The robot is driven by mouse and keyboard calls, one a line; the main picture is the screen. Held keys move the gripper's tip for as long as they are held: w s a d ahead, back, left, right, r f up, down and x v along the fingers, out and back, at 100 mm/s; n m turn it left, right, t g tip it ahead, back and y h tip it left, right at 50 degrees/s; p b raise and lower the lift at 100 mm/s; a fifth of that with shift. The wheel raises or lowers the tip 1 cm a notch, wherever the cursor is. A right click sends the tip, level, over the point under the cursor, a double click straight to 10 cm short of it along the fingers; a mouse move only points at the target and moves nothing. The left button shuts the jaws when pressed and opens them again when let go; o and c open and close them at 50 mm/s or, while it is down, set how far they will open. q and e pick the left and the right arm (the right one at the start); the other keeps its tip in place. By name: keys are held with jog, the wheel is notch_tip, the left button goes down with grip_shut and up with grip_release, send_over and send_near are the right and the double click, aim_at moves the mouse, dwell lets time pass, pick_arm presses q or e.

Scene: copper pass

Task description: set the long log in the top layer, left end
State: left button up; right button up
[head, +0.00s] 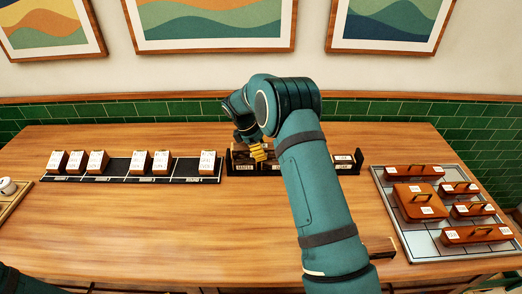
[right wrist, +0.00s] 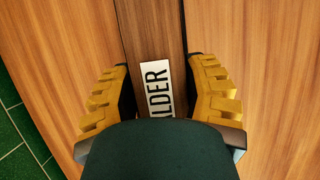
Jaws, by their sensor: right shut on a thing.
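My right gripper (head: 257,152) is over the dark rack (head: 236,170) at the middle of the table, with its yellow fingers pointing down. In the right wrist view, the fingers (right wrist: 160,95) are on either side of a dark brown wooden log (right wrist: 155,35) with a white label reading ALDER, and are shut on it. My wrist hides the log's near part. In the head view my arm covers much of the rack, so I cannot tell whether the log touches it. My left gripper is not in view.
A black strip (head: 123,171) with several white-labelled blocks (head: 98,162) lies left of the rack. A metal tray (head: 399,235) with several brown handled blocks (head: 420,202) is at the right. A brown wooden piece (head: 380,247) lies beside my right arm.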

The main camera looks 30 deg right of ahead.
jog(key=shift+f, duration=0.15)
jog(key=shift+f, duration=0.45)
jog(key=o, duration=1.3)
jog(key=p+v, duration=0.1)
jog(key=v, duration=1.2)
jog(key=shift+s+d+r, duration=0.15)
